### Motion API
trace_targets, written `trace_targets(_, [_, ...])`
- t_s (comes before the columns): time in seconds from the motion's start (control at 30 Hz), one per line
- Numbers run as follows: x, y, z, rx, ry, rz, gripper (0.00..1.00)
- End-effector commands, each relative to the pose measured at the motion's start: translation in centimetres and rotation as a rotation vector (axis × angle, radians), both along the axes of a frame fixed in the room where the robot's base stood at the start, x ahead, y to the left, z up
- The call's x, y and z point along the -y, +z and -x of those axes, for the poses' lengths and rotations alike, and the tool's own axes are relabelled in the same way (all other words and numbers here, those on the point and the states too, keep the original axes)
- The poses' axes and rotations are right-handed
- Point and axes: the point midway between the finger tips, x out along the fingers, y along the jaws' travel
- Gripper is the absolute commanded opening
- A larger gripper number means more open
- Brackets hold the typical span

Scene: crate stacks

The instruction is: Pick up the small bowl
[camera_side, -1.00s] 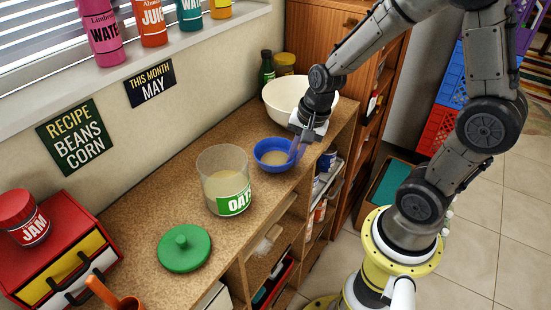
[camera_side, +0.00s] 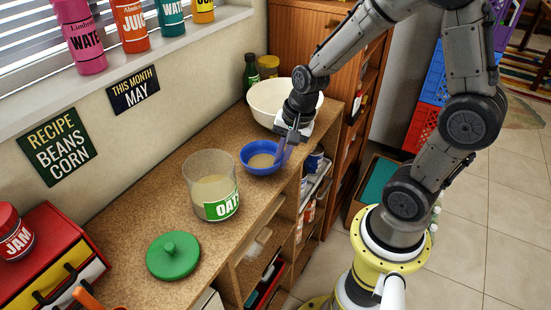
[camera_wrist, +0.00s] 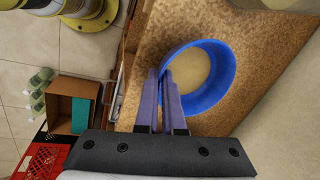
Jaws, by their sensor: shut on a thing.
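The small blue bowl (camera_side: 247,163) is near the counter's front edge, with pale beige contents inside. It also shows in the wrist view (camera_wrist: 226,72). My gripper (camera_side: 283,154) reaches down to the bowl's right side in the side view. In the wrist view, the purple fingers of my gripper (camera_wrist: 160,80) are shut on the bowl's rim, one finger inside and one outside. The bowl looks upright and at counter level; I cannot tell whether it touches the surface.
A clear oats jar (camera_side: 210,170) stands close to the bowl's left. A large cream bowl (camera_side: 262,100) is just behind my gripper. A green lid (camera_side: 173,255) lies further left on the counter (camera_side: 215,250). A wall stands along the back.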

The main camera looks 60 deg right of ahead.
Motion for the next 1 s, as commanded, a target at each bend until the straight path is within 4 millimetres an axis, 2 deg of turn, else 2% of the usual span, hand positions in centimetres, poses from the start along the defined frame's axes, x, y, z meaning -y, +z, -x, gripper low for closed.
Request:
trace_targets(0.17, [0.0, 1.6, -0.1, 0.006, 0.000, 0.002, 0.00])
trace_targets(0.27, [0.0, 3.2, -0.2, 0.008, 0.001, 0.003, 0.00])
trace_targets(0.57, [-0.6, 9.5, 5.4, 0.012, -0.002, 0.003, 0.00])
trace_targets(0.8, [-1.1, 11.4, 10.4, 0.009, -0.003, 0.003, 0.00])
trace_targets(1.0, [-1.4, 12.5, 12.9, 0.006, -0.002, 0.002, 0.00])
